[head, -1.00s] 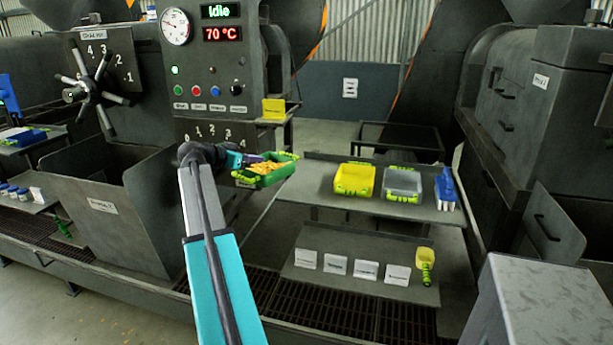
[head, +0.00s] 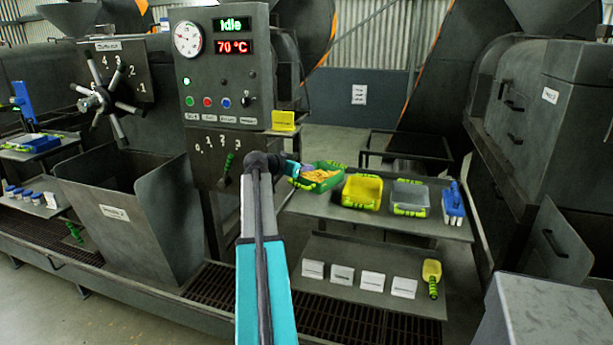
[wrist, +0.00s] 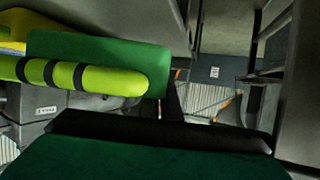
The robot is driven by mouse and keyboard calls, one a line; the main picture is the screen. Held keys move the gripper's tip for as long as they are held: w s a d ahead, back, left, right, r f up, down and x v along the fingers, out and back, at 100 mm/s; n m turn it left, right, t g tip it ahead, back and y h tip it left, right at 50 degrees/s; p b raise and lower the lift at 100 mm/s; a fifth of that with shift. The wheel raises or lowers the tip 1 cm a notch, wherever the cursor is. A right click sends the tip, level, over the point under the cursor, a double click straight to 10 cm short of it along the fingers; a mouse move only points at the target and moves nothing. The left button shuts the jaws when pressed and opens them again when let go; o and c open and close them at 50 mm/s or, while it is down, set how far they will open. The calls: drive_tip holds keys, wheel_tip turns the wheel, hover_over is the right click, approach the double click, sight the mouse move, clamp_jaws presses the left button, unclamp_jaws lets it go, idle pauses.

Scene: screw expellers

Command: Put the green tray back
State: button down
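The green tray (head: 322,184) holds yellow-orange pieces and has bright green grips. In the head view it is at the left end of the upper shelf (head: 310,206), left of the yellow tray (head: 362,191). I cannot tell whether it touches the shelf. My gripper (head: 294,171) is at the tray's left side, shut on it; the fingertips are hard to see in the head view. In the wrist view the green tray (wrist: 100,52) is very close, with a yellow-green banded grip, and its contact with the fingers is partly hidden.
Right of the yellow tray stand a grey tray (head: 410,195) and a blue holder (head: 453,201). The lower shelf (head: 330,253) carries several white cards and a yellow scoop (head: 432,273). The control panel (head: 222,70) stands behind my arm on the left.

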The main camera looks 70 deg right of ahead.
sight(306, 176)
drive_tip(key=shift+s+d, duration=0.15)
drive_tip(key=shift+f+p, duration=0.45)
drive_tip(key=shift+f, duration=1.3)
drive_tip(key=shift+f, duration=0.15)
drive_tip(key=c, duration=2)
unclamp_jaws()
drive_tip(key=b+v, duration=0.2)
drive_tip(key=v, duration=1)
